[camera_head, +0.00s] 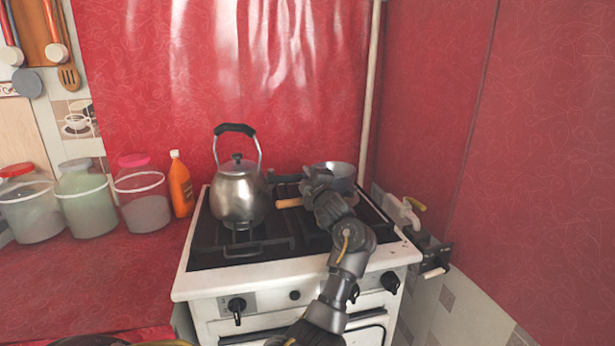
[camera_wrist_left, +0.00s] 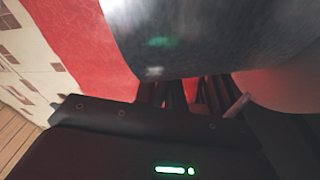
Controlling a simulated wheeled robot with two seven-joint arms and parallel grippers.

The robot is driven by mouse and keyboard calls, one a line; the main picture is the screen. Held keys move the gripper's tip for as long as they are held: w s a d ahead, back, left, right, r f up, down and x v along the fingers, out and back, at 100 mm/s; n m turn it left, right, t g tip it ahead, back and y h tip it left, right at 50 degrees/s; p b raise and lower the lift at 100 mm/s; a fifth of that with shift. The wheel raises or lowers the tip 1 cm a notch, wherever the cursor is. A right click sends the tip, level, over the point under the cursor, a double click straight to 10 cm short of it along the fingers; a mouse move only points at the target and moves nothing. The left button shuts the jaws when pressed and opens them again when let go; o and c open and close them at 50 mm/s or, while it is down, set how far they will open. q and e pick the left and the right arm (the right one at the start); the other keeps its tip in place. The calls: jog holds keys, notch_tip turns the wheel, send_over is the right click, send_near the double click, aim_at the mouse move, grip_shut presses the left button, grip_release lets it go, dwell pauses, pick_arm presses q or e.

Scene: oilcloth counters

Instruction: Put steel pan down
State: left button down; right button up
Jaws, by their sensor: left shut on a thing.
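The steel pan (camera_head: 342,172) is at the back right of the stove top, beside the kettle. My left gripper (camera_head: 316,182) is at the pan's near left side and partly covers it. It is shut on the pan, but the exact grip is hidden. A wooden handle (camera_head: 289,203) sticks out to the left of the gripper; I cannot tell whether it belongs to the pan. In the left wrist view a large curved steel surface (camera_wrist_left: 215,35) fills the top, close to the dark fingers (camera_wrist_left: 185,93). Whether the pan touches the grate is hidden. My right gripper is not in view.
A steel kettle (camera_head: 239,195) stands on the left of the white stove (camera_head: 200,286), close to the gripper. An orange bottle (camera_head: 180,187) and several lidded jars stand on the red counter (camera_head: 90,275) to the left. A red wall is close behind and right.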

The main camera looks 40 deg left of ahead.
pick_arm(q)
jog(key=c, duration=1.5)
grip_release()
jog(key=shift+o, duration=0.2)
jog(key=shift+r, duration=0.1)
jog(key=v, duration=1.2)
jog(key=shift+s, duration=0.1)
